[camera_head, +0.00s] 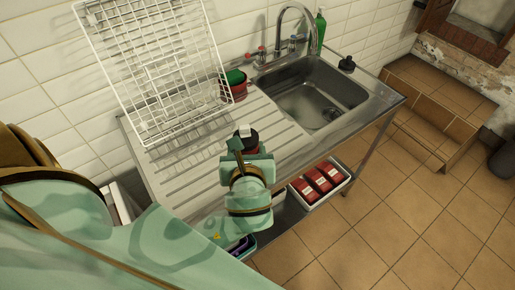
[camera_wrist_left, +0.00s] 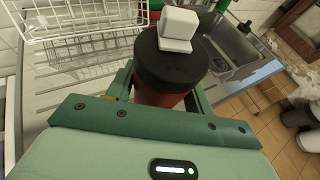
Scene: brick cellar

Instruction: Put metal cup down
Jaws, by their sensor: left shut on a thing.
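The cup is a dark red cylinder with a black top and a white block on it; it shows in the head view (camera_head: 242,133) and large in the left wrist view (camera_wrist_left: 172,66). My left gripper (camera_head: 246,150) is shut around its body, with a green finger on each side in the left wrist view (camera_wrist_left: 160,92). The cup looks upright over the front part of the ribbed metal drainboard (camera_head: 180,165). Its base is hidden, so I cannot tell whether it touches the board. My right gripper is not in view.
A white wire rack (camera_head: 160,75) stands on the drainboard's back left. A red pot (camera_head: 238,91) with something green sits beside it. The sink basin (camera_head: 320,95) and tap (camera_head: 288,25) are right. A crate of red packs (camera_head: 318,183) is below. Ribbed board around the cup is bare.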

